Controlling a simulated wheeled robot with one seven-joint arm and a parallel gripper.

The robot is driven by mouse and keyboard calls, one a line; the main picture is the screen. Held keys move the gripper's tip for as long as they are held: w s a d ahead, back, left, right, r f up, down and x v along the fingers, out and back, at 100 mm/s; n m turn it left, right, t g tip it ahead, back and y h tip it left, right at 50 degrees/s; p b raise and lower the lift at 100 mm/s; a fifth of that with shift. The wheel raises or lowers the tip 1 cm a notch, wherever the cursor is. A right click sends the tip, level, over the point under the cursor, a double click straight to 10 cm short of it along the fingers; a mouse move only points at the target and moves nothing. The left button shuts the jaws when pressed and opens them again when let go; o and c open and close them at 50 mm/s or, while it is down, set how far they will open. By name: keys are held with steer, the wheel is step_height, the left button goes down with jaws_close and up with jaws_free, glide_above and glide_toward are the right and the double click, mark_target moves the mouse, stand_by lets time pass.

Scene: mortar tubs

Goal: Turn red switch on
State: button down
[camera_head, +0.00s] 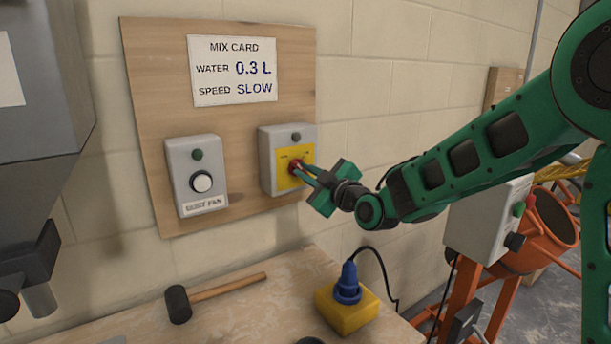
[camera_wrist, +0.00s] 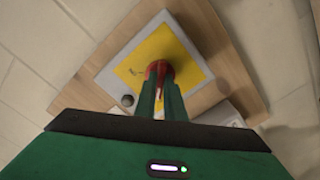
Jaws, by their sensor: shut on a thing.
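The red switch (camera_head: 295,167) is a red rotary knob on a yellow plate, on the front of a grey box (camera_head: 268,180) mounted on a wooden board. A dark round lamp (camera_head: 296,137) sits above the plate and looks unlit. My gripper (camera_head: 300,169) reaches in from the right and its fingers are shut on the red switch. In the wrist view the red switch (camera_wrist: 158,68) shows between the fingertips, which hide part of it. The knob's exact angle and the small plate markings are too small to read.
Left on the board (camera_head: 148,80) is a grey "DUST FAN" box (camera_head: 183,160) with a white knob. A mix card (camera_head: 232,70) hangs above. On the bench below lie a mallet (camera_head: 178,304) and a yellow socket block (camera_head: 346,312) with a blue plug. An orange mixer (camera_head: 545,222) stands right.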

steer(key=m, duration=0.8)
steer(key=shift+d+f, duration=0.1)
steer(key=m, duration=0.5)
steer(key=shift+w+d+f+m, duration=0.1)
steer(key=shift+m, duration=0.95)
steer(key=shift+d+m, duration=0.1)
steer(key=shift+m, duration=0.95)
steer(key=c, duration=1.9)
jaws_free()
steer(key=shift+c, duration=0.2)
steer(key=shift+o, duration=0.5)
